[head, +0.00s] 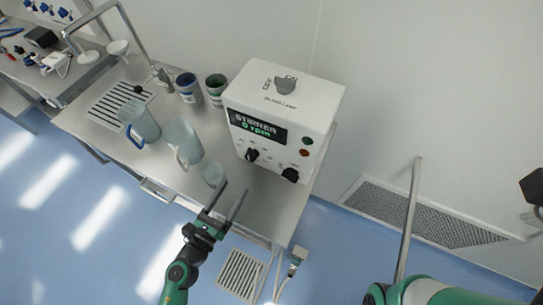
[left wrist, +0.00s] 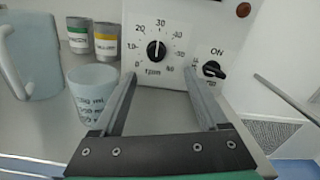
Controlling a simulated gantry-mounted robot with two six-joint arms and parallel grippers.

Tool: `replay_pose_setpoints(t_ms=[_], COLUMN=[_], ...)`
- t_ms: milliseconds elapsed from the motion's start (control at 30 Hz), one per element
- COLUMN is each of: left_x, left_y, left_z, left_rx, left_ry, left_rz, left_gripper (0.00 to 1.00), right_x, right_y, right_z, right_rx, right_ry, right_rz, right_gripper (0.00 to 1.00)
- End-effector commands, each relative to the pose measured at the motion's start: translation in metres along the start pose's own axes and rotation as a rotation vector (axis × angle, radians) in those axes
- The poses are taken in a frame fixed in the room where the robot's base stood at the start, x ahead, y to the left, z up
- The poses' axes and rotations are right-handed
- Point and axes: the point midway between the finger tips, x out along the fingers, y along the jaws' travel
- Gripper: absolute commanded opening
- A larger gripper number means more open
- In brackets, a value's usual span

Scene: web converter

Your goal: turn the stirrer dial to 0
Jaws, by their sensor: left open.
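The stirrer (head: 285,105) is a white box on the bench, and its dark screen (head: 257,129) reads "STIRRER 0 rpm". Its black dial (left wrist: 156,50) sits inside a printed rpm scale; its white mark looks to point roughly up, near 30. The dial also shows at the front left in the head view (head: 252,155). A second black knob (left wrist: 213,69), marked ON, is to its right. My left gripper (head: 234,190) is open and empty in front of the panel, its fingers spread below the dial and apart from it. My right gripper is not seen.
A small clear beaker (left wrist: 95,95) stands just left of my left gripper. Two larger jugs (head: 183,142) (head: 140,122) and two labelled jars (head: 188,88) (head: 215,88) stand further left. A sink tap (head: 135,40) rises at the back left. Wall is behind the stirrer.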

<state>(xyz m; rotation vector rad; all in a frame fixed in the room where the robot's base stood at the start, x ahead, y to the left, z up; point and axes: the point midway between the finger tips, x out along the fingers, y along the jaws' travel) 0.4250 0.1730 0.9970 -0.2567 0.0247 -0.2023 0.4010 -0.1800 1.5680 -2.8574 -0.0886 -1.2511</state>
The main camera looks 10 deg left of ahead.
Motion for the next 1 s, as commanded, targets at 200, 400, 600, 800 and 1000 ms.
replay_pose_setpoints(t_ms=[200, 400, 600, 800, 1000], left_x=[0.002, 0.034, 0.08, 0.109, 0.115], left_y=[0.003, 0.002, 0.003, 0.004, 0.003], left_z=[-0.002, 0.0, -0.001, -0.002, -0.001], left_rx=[-0.004, -0.005, -0.005, -0.005, -0.006], left_ry=[0.003, -0.001, -0.001, 0.0, 0.001], left_rz=[0.008, 0.005, 0.006, 0.007, 0.009], left_gripper=[0.76, 0.76, 0.76, 0.76, 0.76], right_x=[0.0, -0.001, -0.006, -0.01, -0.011], right_y=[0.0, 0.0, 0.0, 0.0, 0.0], right_z=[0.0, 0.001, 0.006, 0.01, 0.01], right_rx=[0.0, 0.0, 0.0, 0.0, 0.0], right_ry=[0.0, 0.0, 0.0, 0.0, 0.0], right_rz=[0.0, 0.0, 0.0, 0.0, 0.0], right_gripper=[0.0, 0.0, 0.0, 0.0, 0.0])
